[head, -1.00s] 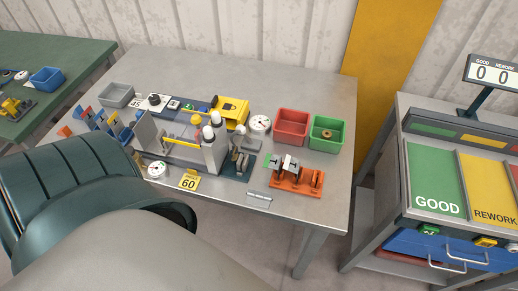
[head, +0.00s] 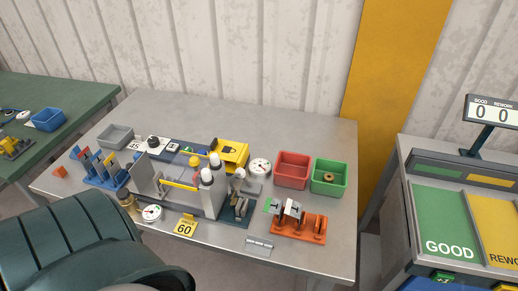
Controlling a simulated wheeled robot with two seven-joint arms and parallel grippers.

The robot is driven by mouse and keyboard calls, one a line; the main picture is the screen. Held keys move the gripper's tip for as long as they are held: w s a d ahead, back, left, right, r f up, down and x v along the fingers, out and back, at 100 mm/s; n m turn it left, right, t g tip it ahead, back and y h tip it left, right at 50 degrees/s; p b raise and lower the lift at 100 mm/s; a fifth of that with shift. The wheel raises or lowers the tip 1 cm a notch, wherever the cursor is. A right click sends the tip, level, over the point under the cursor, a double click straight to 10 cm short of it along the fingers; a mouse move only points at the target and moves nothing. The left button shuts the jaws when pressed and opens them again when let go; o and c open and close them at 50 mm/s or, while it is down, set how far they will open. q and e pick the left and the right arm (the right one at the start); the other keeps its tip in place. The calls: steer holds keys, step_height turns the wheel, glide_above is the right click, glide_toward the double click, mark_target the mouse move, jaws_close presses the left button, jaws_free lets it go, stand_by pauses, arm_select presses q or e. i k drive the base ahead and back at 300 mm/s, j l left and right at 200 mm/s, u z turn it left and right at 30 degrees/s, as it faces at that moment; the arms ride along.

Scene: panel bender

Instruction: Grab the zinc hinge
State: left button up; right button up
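A small flat silver-grey piece that looks like the zinc hinge (head: 259,244) lies near the front edge of the grey table, in front of the orange stand. It is small in the head view and nothing touches it. Neither gripper shows in the head view. A large dark teal link of my own arm fills the lower left corner, away from the hinge.
The panel bender (head: 180,190) stands mid-table, with a yellow angle sign (head: 185,227) and dial (head: 152,213) before it. An orange stand (head: 299,225) is behind the hinge. Red (head: 292,171) and green (head: 329,177) bins stand further back. The table's (head: 325,262) front right is clear.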

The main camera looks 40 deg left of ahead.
mark_target(261, 247)
steer(key=j+u, duration=0.25)
steer(key=u, duration=0.2)
steer(key=i+j+u, duration=0.1)
steer(key=j+u, duration=0.15)
steer(key=u, duration=0.15)
steer(key=k+j+z, duration=0.1)
